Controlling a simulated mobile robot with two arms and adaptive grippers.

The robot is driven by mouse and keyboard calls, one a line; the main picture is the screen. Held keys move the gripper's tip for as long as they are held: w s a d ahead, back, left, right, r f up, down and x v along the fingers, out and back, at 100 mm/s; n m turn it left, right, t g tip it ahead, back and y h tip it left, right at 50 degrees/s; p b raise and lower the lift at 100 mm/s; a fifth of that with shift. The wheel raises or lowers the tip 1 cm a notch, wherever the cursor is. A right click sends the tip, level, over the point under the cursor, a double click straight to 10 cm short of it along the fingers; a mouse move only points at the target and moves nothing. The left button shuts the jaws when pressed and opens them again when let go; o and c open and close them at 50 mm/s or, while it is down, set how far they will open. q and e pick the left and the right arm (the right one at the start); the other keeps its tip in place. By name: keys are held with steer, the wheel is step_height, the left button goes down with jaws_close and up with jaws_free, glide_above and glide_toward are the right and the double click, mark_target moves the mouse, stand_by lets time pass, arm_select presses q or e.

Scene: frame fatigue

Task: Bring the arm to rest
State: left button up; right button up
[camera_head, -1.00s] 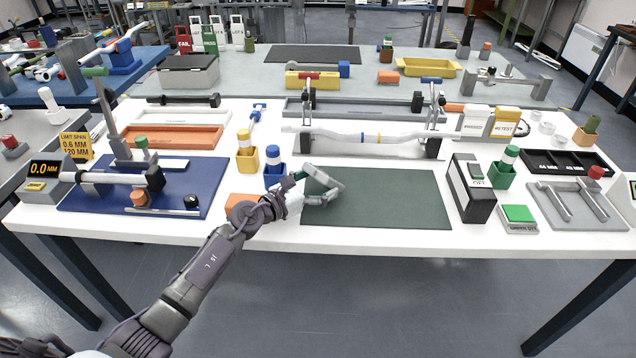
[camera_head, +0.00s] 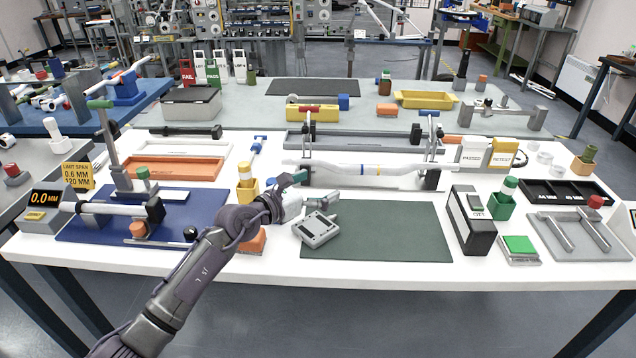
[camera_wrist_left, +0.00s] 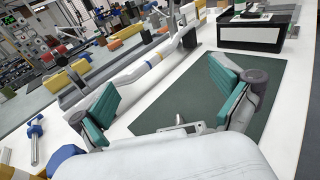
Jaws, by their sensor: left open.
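My left arm comes in from the lower left in the head view. In the left wrist view the open gripper (camera_wrist_left: 163,75) shows two teal pads wide apart, with bare mat (camera_wrist_left: 185,95) and white table behind. My right arm is not in view.
Close by are a blue holder (camera_wrist_left: 66,158), a yellow holder (camera_head: 247,190) and an orange block (camera_head: 253,241). A long white tube (camera_head: 365,168) lies on supports behind the mat. A black-and-white box (camera_head: 474,222) stands right. The mat's right part is clear.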

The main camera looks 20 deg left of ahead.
arm_select(q)
steer(key=shift+r, duration=0.5)
